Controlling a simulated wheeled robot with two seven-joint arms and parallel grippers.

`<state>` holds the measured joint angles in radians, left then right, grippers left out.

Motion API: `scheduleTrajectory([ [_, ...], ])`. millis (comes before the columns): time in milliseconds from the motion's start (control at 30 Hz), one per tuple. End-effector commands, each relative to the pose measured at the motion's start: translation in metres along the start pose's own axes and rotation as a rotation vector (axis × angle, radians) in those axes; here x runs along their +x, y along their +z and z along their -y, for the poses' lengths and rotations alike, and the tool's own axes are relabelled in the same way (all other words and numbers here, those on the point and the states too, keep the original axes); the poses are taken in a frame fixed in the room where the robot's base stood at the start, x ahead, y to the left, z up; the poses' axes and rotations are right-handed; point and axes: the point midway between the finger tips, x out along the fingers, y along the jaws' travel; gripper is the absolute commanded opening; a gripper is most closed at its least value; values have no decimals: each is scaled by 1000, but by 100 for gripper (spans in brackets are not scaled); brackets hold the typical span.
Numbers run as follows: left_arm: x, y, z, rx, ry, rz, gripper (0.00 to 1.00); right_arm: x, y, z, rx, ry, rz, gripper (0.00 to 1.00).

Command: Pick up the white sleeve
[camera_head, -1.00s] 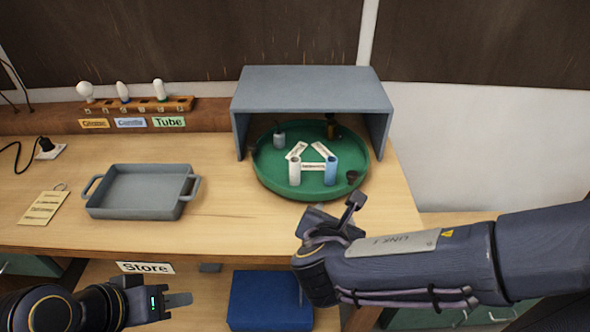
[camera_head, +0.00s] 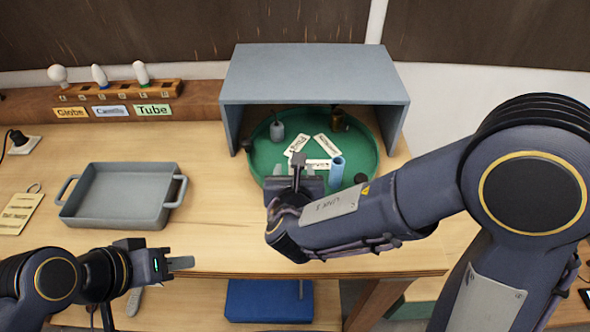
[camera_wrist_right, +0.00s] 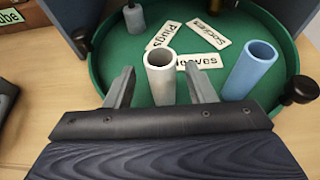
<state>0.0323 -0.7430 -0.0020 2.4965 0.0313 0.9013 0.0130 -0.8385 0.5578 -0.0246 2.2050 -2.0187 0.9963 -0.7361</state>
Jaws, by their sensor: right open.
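The white sleeve (camera_wrist_right: 160,82) stands upright on the green round tray (camera_wrist_right: 118,63), in front of the "Sleeves" label. My right gripper (camera_wrist_right: 158,72) is open, with one finger on each side of the white sleeve; I cannot tell whether either touches it. In the head view my right gripper (camera_head: 297,170) is at the tray's front edge and hides the white sleeve. A blue sleeve (camera_wrist_right: 250,68) stands to the right, outside the fingers. My left gripper (camera_head: 165,263) is low at the table's front edge, far from the sleeves; its finger gap does not show clearly.
A grey hood (camera_head: 312,72) covers the back of the tray, with walls on both sides. Dark knobs (camera_wrist_right: 301,89) sit on the tray's rim. A grey handled tray (camera_head: 120,215) lies on the left, and bulbs (camera_head: 100,77) stand in a rack behind it.

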Motion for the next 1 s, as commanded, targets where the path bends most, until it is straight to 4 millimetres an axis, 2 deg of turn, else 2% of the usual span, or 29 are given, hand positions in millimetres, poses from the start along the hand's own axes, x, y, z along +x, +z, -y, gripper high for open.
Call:
scheduleTrajectory([
  [100, -3, -1, -1, 0, 0, 0, 36, 19, -1, 3, -1, -3, -2, 50],
  [200, -3, -2, -2, 0, 0, 0, 36, 28, -1, 2, 0, -2, -1, 50],
  [467, -3, -2, -1, 0, 0, 0, 36, 31, -1, 2, 1, 0, 0, 50],
  [833, -3, -2, -1, 0, 0, 0, 36, 30, -1, 2, 1, 0, 0, 3],
  [1000, -3, -2, -1, 0, 0, 0, 36, 30, -1, 2, 1, 0, 0, 3],
])
